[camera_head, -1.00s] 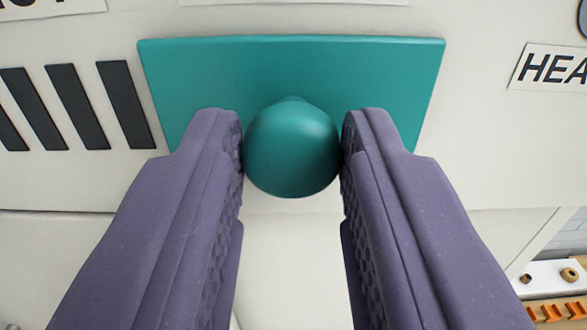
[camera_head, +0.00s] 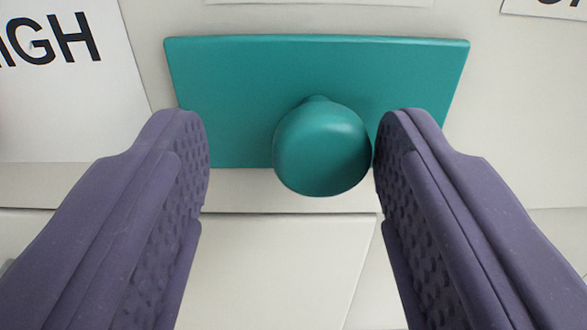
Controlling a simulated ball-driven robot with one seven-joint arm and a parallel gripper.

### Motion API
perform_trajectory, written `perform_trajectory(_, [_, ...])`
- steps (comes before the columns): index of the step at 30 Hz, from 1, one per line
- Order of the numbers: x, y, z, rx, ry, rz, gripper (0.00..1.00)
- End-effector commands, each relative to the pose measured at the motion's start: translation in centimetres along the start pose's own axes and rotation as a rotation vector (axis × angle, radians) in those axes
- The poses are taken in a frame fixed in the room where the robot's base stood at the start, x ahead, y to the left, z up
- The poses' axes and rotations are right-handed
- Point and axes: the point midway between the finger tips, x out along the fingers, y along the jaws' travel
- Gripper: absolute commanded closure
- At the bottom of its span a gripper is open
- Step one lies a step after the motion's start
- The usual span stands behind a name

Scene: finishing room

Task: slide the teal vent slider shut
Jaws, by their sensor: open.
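The teal vent slider (camera_head: 235,105) is a flat plate with a round teal knob (camera_head: 322,148) standing out from its lower middle. It lies on a pale panel in the middle of the camera view. No dark vent slots show beside the plate. My gripper (camera_head: 294,125) has its two purple fingers spread, one on each side of the knob. The right finger is very close to the knob or touching it; I cannot tell which. A clear gap lies between the left finger and the knob. The fingers cover the plate's lower corners.
A white label (camera_head: 65,80) ending in "IGH" is on the panel at the left. Parts of other labels show along the top edge. The panel's lower edge and a pale surface (camera_head: 280,265) lie below. The space around the plate looks free.

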Motion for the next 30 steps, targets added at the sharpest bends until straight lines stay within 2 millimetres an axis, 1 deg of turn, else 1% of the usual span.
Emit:
perform_trajectory(4, [-0.1,0.1,0.0,0.0,0.001,0.002,0.44])
perform_trajectory(7, [-1.1,0.1,0.1,-0.001,0.002,0.002,0.44])
perform_trajectory(15, [-6.0,-0.1,0.1,-0.001,0.003,0.0,0.44])
perform_trajectory(18, [-7.2,-0.2,0.1,-0.001,0.001,-0.001,0.44])
perform_trajectory(22, [-7.8,-0.2,0.1,0.0,-0.001,-0.001,0.44])
perform_trajectory(30, [-7.8,-0.1,0.0,0.0,0.0,0.0,0.44])
